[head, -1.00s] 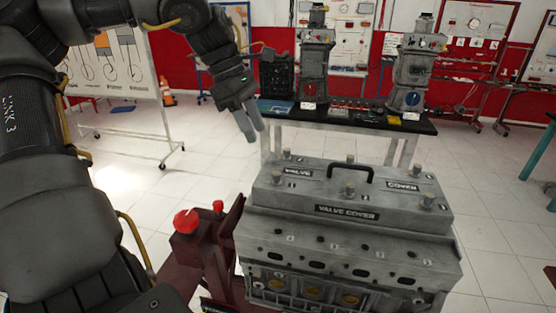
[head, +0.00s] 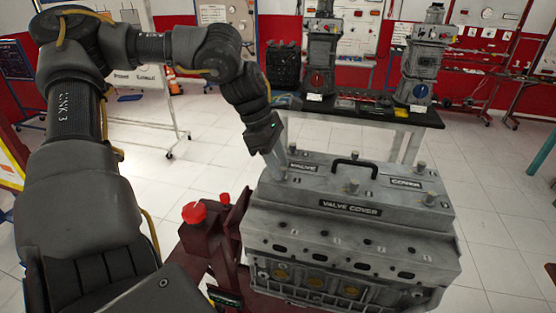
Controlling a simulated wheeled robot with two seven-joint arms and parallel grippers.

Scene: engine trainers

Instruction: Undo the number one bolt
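The grey valve cover (head: 315,195) sits on top of the engine block (head: 300,232), with a black handle and several upright bolts. My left gripper (head: 280,174) points down at the cover's left end. Other bolts show at the back left (head: 292,148), front middle (head: 351,187) and front right (head: 429,199). The bolt number markings are too small to read surely. My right gripper is out of view.
A dark red engine stand (head: 215,250) with red knobs (head: 194,212) is left of the block. Behind is a black-topped table (head: 425,120) with two engine models (head: 322,60) and (head: 420,65). White tiled floor around is mostly clear.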

